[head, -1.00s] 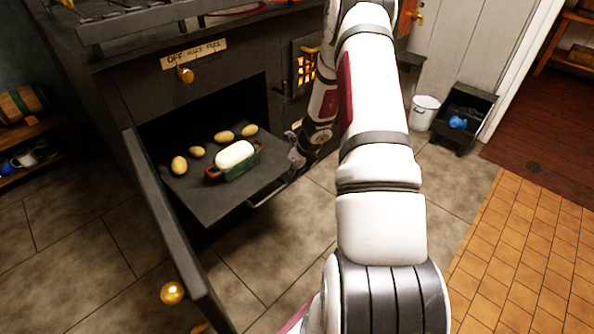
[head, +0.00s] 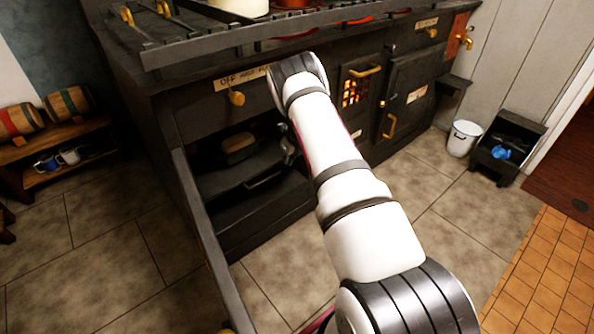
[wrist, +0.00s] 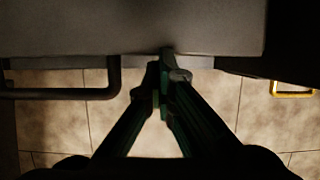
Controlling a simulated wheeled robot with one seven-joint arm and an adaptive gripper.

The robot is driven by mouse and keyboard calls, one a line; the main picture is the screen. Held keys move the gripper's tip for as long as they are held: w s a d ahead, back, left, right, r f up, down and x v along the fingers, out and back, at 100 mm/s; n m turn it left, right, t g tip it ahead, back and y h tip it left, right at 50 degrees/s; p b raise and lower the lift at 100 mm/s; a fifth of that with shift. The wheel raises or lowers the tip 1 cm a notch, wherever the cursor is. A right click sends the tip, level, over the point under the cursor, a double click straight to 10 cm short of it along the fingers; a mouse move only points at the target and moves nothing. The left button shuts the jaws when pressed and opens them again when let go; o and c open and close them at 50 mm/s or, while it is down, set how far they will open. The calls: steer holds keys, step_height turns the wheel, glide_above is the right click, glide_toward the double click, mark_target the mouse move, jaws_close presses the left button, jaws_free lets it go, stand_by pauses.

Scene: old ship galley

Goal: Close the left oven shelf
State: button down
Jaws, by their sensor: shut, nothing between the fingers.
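The left oven shelf (head: 228,180) is a dark flat plate inside the left oven opening, with a bar handle (head: 265,178) at its front. A loaf in a tin (head: 240,148) stands on it in shadow. My gripper (head: 288,152) is at the right side of the oven opening, by the shelf's front right part, partly hidden by my arm. In the wrist view my gripper (wrist: 165,75) is shut and empty, its tips at the shelf's front edge (wrist: 140,35). I cannot tell if they touch. The shelf handle (wrist: 60,93) is to their left.
The left oven door (head: 205,240) stands open, swung toward me. A firebox grate (head: 355,92) and a closed right oven door (head: 410,90) are to the right. A white bucket (head: 463,138) stands beyond. The tiled floor in front is free.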

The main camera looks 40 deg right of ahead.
steer(key=shift+w+a+f+b, duration=0.15)
steer(key=shift+w+b, duration=0.2)
steer(key=shift+w, duration=0.35)
steer(key=shift+w+d+f+b, duration=0.1)
steer(key=shift+w+b, duration=0.2)
steer(key=shift+w, duration=0.35)
steer(key=shift+s, duration=0.15)
